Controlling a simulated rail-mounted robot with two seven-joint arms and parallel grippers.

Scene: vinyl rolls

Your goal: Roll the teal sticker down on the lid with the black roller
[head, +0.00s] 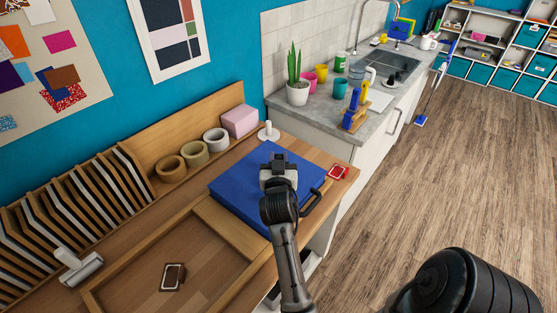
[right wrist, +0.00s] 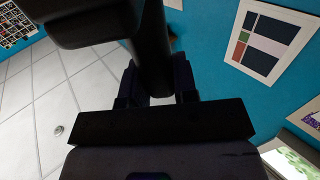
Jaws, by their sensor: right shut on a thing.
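The blue case (head: 235,190) lies on the wooden bench, its broad lid facing up and a dark handle (head: 322,192) on its right side. My right gripper (head: 278,162) is over the lid, near its middle. In the right wrist view, the right gripper (right wrist: 157,88) is shut on the dark shaft of the black roller (right wrist: 154,45). In the head view the roller is largely hidden by the gripper, so I cannot tell whether it touches the lid. I cannot make out a teal sticker on the lid. My left gripper is not in view.
A white-handled roller (head: 82,268) and a brown card (head: 172,277) lie on the left of the bench. Tape rolls (head: 194,154), a pink block (head: 240,121) and a white post (head: 268,132) stand behind the case. A red item (head: 338,172) lies at the right edge.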

